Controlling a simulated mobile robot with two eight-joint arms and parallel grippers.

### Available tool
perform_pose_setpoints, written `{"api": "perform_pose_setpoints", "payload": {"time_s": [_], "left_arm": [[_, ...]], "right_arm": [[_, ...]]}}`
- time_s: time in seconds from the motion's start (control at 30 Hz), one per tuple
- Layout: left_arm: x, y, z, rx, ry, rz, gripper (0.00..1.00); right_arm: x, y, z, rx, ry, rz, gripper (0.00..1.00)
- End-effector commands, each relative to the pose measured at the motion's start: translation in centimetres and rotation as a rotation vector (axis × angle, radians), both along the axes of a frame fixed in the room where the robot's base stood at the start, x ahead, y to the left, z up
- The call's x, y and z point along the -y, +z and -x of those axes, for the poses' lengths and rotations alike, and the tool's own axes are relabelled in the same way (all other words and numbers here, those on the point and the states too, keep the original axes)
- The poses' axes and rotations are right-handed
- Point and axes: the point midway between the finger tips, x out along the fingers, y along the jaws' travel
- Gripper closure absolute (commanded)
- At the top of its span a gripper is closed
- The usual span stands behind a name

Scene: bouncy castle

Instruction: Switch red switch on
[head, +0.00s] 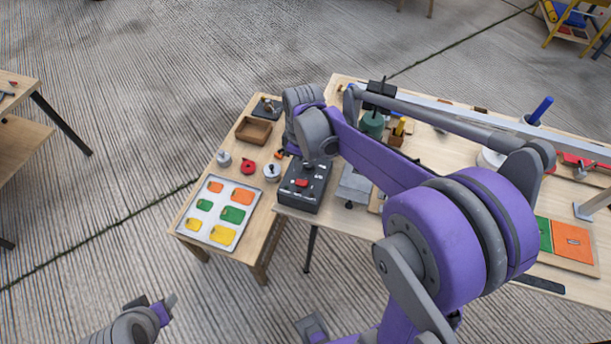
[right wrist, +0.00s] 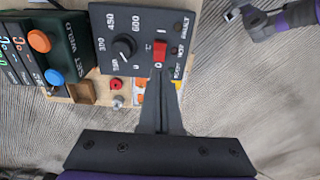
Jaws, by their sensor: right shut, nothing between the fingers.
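The red switch (head: 302,183) sits on a black control box (head: 313,196) at the table's near left corner. In the right wrist view the red switch (right wrist: 160,53) stands upright between an I mark above and a 0 mark below. I cannot tell which way it is tipped. My right gripper (right wrist: 160,76) is shut and empty, its tips close to the 0 end of the switch. I cannot tell whether they touch it. In the head view its fingers are mostly hidden by the wrist. My left gripper (head: 153,305) is low at the left, away from the tables.
A black dial (right wrist: 124,48) is beside the switch. A dark green box (right wrist: 50,42) with orange and blue knobs stands near it. A white tray (head: 188,226) with coloured cards and a wooden box (head: 254,131) are on the small side table.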

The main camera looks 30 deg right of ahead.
Motion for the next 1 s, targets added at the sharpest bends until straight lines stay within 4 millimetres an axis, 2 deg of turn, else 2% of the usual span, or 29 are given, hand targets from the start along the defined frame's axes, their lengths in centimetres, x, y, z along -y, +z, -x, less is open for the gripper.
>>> {"api": "perform_pose_setpoints", "payload": {"time_s": [0.03,0.1,0.3,0.77,0.87,0.97,1.0], "left_arm": [[0.0,-0.2,0.0,-0.001,0.0,0.0,0.5],[0.0,-0.2,0.0,-0.001,0.0,0.0,0.5],[0.0,-0.2,0.1,-0.001,0.0,0.0,0.5],[0.0,-0.3,0.1,-0.001,0.0,0.0,0.5],[0.0,-0.9,0.2,-0.004,0.0,0.0,0.5],[0.0,-2.4,0.6,-0.011,0.0,0.0,0.5],[0.0,-1.9,0.5,-0.009,0.0,0.0,0.5]], "right_arm": [[0.0,-1.2,-0.1,0.0,0.0,0.0,1.0],[0.3,-2.1,0.4,0.0,-0.002,0.0,1.0],[1.1,-4.0,1.2,0.0,-0.002,0.0,1.0],[1.3,-4.5,1.5,0.002,0.0,-0.002,1.0],[1.6,-5.1,1.9,0.03,-0.004,-0.03,1.0],[2.3,-6.2,2.8,0.092,-0.008,-0.079,1.0],[2.0,-5.8,2.5,0.088,0.0,-0.077,1.0]]}}
